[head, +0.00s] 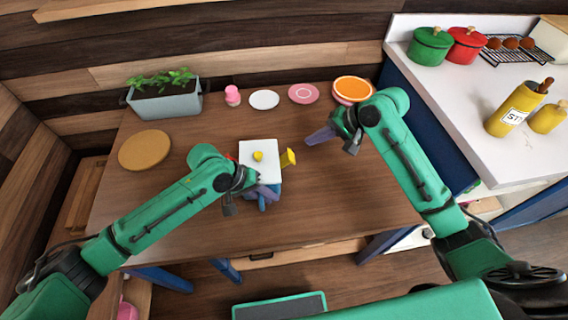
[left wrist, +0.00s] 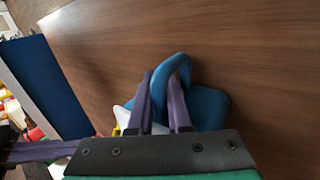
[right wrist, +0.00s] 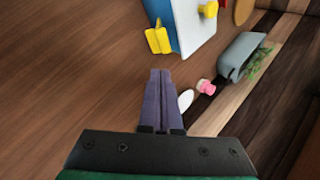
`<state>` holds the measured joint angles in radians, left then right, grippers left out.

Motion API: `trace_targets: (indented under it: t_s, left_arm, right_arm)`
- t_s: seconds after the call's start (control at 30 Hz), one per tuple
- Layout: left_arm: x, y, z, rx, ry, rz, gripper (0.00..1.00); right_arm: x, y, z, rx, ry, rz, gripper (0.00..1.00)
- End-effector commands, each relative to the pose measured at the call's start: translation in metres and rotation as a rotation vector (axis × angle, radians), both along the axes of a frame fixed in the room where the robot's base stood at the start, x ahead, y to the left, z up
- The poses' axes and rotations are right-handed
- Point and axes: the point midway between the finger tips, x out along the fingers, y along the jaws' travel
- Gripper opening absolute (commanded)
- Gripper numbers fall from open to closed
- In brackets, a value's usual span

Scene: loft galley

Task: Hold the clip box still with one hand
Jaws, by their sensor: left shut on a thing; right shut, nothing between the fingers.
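The clip box (head: 259,172) stands on the wooden table, with a white lid (head: 248,149), a yellow knob (head: 258,156) on top and a yellow clip (head: 288,158) sticking out on its right side. Its blue body (left wrist: 208,108) and blue handle (left wrist: 176,64) show in the left wrist view. My left gripper (head: 262,198) is shut on the handle at the box's near side. My right gripper (head: 318,136) is shut and empty, right of the box and apart from the clip. The right wrist view shows the clip (right wrist: 158,39) beyond the fingertips (right wrist: 161,72).
A grey planter (head: 165,102), a round wooden board (head: 145,150), a pink jar (head: 232,96), a white plate (head: 264,100), a pink plate (head: 303,93) and an orange-topped dish (head: 353,89) stand along the table's back and left. The table right of the box is clear.

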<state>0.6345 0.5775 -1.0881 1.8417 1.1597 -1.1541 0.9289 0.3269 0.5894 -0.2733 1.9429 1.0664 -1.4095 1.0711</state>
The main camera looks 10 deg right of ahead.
Motion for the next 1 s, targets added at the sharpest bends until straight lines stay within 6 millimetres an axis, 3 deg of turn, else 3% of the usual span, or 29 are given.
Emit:
trace_targets:
  t_s: [0.27,0.63,1.0]
  left_arm:
    - [0.000,0.000,0.000,0.000,-0.001,0.001,0.00]
    - [0.000,0.000,0.000,0.000,-0.001,0.001,0.00]
    - [0.000,0.000,0.000,0.000,-0.001,0.001,0.00]
  right_arm:
    - [-0.002,-0.013,-0.014,0.002,0.011,-0.008,0.00]
    - [-0.002,-0.013,-0.066,0.004,0.012,-0.008,0.00]
    - [-0.002,-0.013,-0.073,0.002,0.009,-0.007,0.00]
